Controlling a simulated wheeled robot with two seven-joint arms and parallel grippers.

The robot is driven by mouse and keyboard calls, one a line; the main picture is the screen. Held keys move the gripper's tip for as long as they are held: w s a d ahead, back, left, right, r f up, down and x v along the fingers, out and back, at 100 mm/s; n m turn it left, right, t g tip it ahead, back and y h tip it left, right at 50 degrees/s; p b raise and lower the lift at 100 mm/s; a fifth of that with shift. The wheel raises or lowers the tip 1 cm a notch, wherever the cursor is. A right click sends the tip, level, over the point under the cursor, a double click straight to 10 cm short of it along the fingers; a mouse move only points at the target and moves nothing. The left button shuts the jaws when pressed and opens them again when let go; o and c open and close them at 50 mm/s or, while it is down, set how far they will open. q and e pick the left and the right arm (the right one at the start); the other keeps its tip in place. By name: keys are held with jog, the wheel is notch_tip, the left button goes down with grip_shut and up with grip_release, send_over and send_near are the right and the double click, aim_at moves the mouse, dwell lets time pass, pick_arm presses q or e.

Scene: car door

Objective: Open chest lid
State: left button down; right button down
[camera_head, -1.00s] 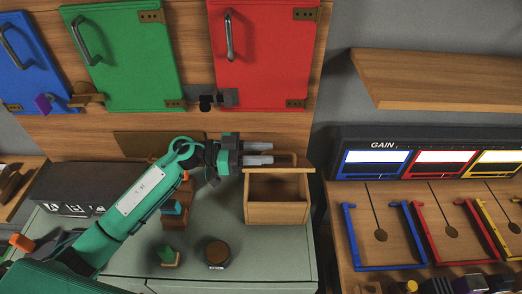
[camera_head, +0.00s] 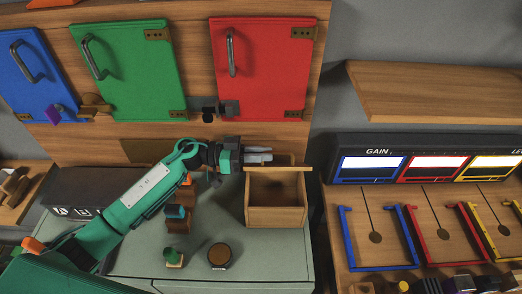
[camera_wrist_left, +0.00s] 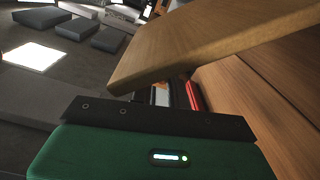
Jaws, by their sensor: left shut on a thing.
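The small wooden chest (camera_head: 275,216) stands on the grey-green worktop in the head view, with its dark interior partly visible. Its wooden lid (camera_head: 284,168) shows as a thin strip along the top, seen nearly edge-on. A wooden board, apparently the lid (camera_wrist_left: 195,40), fills the top of the left wrist view at a slant. My left gripper (camera_head: 258,155) is at the lid's left side, its fingers close together and shut on the lid. The exact contact is too small to see. My right gripper is not in view.
Blue, green and red cabinet doors (camera_head: 262,70) with handles hang on the wall behind. A black GAIN panel (camera_head: 400,160) and a wooden shelf (camera_head: 430,92) are at right.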

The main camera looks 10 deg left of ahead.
pick_arm(q)
jog(key=w+p, duration=0.1)
jog(key=r+n+p, duration=0.1)
jog(key=p, duration=0.1)
jog(key=shift+w+a+r, duration=0.1)
jog(key=shift+w+a, duration=0.2)
jog(key=shift+w, duration=0.1)
jog(key=shift+w+a+n+p, duration=0.1)
jog(key=shift+w+n+p, duration=0.5)
jog(key=shift+n+p, duration=0.25)
jog(key=c, duration=1.7)
grip_release()
jog(key=shift+o, duration=1.1)
jog(key=shift+w+f, duration=0.2)
